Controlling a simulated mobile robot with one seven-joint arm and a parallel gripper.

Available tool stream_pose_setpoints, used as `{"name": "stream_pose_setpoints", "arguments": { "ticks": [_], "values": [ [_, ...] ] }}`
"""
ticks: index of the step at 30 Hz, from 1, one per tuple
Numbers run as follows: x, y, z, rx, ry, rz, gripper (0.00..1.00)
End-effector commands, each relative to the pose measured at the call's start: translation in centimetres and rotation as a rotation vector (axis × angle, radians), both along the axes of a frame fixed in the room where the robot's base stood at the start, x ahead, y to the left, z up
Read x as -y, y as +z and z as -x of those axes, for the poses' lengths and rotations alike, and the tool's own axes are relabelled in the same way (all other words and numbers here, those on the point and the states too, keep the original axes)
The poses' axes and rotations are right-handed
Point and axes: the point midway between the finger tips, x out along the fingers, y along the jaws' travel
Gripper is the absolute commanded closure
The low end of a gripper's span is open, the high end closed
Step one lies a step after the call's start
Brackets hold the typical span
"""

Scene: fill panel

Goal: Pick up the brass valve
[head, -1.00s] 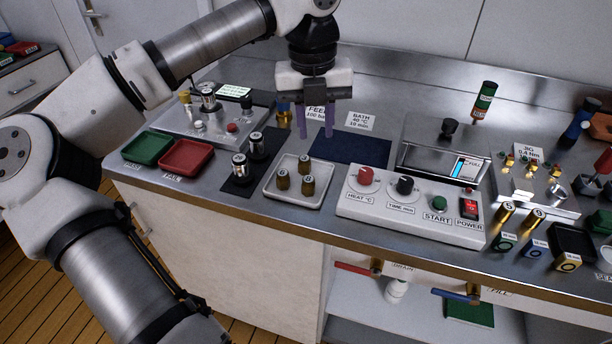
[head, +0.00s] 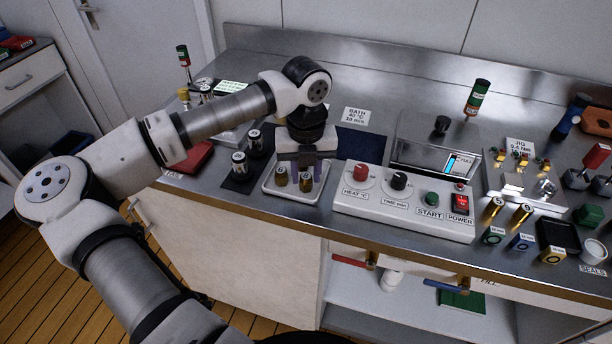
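Small brass, dark-topped cylinders, which look like the brass valves, stand in a white tray (head: 280,192) at the counter's front. One cylinder (head: 281,177) stands left of my gripper, another (head: 306,182) at its fingertips. A third cylinder, seen earlier at the tray's back, is hidden behind my gripper.
A white control box (head: 403,208) with knobs stands close right of the tray. A dark mat (head: 238,180) with metal cylinders lies to the left. A dark blue mat (head: 362,148) lies behind. More brass cylinders (head: 522,214) stand at the right.

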Motion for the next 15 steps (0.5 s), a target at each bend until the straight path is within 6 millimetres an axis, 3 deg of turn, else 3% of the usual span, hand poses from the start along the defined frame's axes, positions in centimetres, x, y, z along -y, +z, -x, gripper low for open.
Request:
{"name": "stream_pose_setpoints", "arguments": {
  "ticks": [4, 11, 15],
  "values": [
    [0.01, -1.16, 0.04, 0.0, -0.001, 0.0, 0.71],
    [0.0, -1.3, 0.01, 0.002, 0.0, 0.0, 0.72],
    [0.0, -1.28, 0.01, 0.001, 0.0, 0.0, 0.9]
  ]
}}
